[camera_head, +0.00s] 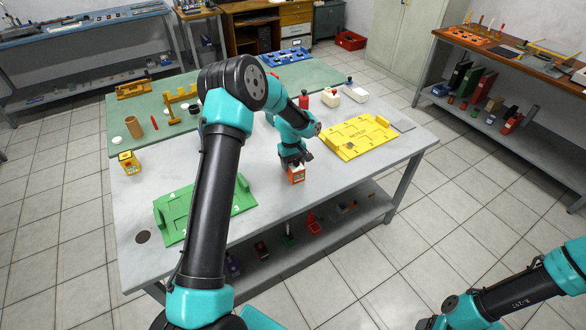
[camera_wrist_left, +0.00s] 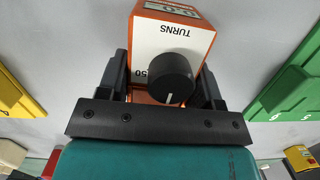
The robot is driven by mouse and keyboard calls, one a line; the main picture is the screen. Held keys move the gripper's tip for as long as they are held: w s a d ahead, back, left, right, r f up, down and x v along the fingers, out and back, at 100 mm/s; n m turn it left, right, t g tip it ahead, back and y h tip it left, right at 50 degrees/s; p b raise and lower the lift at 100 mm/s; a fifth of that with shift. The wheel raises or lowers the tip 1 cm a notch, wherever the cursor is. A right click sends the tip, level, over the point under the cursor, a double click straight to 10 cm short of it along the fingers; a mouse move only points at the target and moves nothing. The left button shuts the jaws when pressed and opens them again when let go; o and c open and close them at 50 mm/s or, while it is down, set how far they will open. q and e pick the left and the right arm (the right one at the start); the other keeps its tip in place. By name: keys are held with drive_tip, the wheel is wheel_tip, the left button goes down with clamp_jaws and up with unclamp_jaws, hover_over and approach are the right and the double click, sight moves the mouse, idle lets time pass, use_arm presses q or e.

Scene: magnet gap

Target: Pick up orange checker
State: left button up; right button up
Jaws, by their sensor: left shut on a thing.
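The orange checker (camera_head: 296,175) is a small orange and white box at the front middle of the grey table. In the left wrist view the orange checker (camera_wrist_left: 172,45) shows a white face marked "TURNS", a black dial and a small display. My left gripper (camera_head: 294,161) comes down over it from above. In the left wrist view my left gripper (camera_wrist_left: 164,85) has its dark fingers on both sides of the checker, shut on it. I cannot tell whether the checker touches the table. My right arm shows at the lower right, but its gripper does not clearly show.
A green fixture (camera_head: 205,210) lies left of the checker and a yellow fixture (camera_head: 356,138) to its right. A yellow box (camera_head: 129,163) stands at the left. Bare table (camera_head: 340,178) lies right of the checker, near the front edge.

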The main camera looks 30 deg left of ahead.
use_arm(q)
drive_tip(key=c, duration=0.4)
drive_tip(key=shift+o, duration=0.2)
drive_tip(key=shift+r, duration=0.15)
drive_tip(key=shift+r, duration=0.6)
wheel_tip(320, 180, up, 2)
drive_tip(key=shift+r, duration=0.1)
drive_tip(key=s+d+r, duration=0.1)
drive_tip(key=s+d, duration=0.7)
drive_tip(key=s, duration=0.5)
drive_tip(key=shift+s+d+r, duration=0.15)
drive_tip(key=shift+s+d, duration=0.05)
drive_tip(key=shift+s, duration=0.15)
